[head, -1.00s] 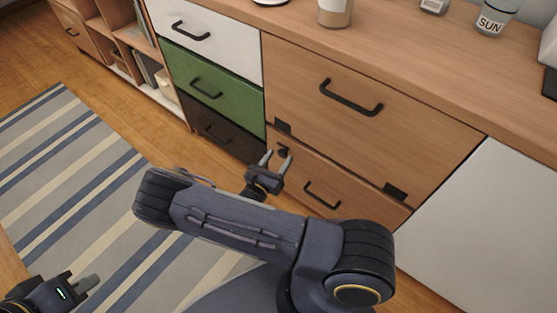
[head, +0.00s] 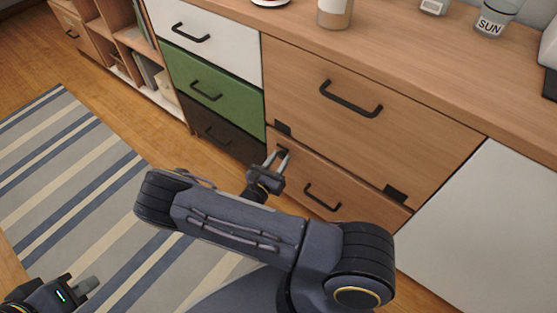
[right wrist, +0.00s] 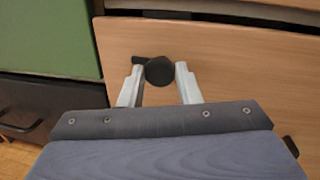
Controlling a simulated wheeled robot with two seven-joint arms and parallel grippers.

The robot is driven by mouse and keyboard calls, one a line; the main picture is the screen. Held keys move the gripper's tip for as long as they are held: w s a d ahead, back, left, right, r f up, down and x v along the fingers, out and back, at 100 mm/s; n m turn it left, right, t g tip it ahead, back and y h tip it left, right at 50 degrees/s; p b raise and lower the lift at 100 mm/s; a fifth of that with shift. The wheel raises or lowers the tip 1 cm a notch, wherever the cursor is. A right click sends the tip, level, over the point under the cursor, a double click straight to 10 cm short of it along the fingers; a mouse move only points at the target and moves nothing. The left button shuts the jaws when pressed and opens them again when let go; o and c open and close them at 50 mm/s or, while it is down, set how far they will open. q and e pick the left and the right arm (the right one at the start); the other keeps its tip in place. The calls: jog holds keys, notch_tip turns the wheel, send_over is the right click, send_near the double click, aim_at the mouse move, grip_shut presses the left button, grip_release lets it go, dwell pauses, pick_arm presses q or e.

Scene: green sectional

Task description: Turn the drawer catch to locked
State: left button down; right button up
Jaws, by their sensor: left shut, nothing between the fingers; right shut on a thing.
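The drawer catch (right wrist: 160,71) is a round black knob with a short tab pointing left, on the front of the lower wooden drawer (right wrist: 235,75). My right gripper (right wrist: 160,82) has one pale finger on each side of the knob and is shut on it. In the head view my right gripper (head: 278,157) reaches the upper left part of that drawer (head: 345,188), and its fingers largely cover the catch. My left gripper (head: 88,286) is shut and empty at the lower left, far from the drawer.
A black handle (head: 322,197) sits on the lower drawer, right of my right gripper. The larger drawer (head: 400,130) above is shut. White, green and dark drawers stand to the left. A striped rug (head: 70,170) covers the floor there.

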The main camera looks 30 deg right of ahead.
jog(key=m, duration=0.4)
jog(key=shift+f+m+h+b, duration=0.15)
jog(key=shift+m+h+b, duration=0.15)
jog(key=shift+h, duration=0.1)
jog(key=m, duration=0.4)
jog(key=shift+m+h+b, duration=0.3)
jog(key=shift+m+b, duration=0.05)
jog(key=shift+m, duration=0.05)
jog(key=m, duration=0.5)
jog(key=shift+w+f+g+h+b, duration=0.1)
jog(key=shift+g+h+b, duration=0.2)
jog(key=shift+h+b, duration=0.1)
jog(key=shift+a+m+g+h+b, duration=0.1)
jog(key=shift+m+g+h+b, duration=0.25)
jog(key=shift+m, duration=1.95)
jog(key=shift+m+g, duration=0.25)
jog(key=shift+m, duration=0.05)
jog(key=o, duration=1)
jog(key=shift+c, duration=0.2)
jog(key=p+v, duration=0.1)
jog(key=v, duration=0.6)
jog(key=shift+a+p, duration=0.35)
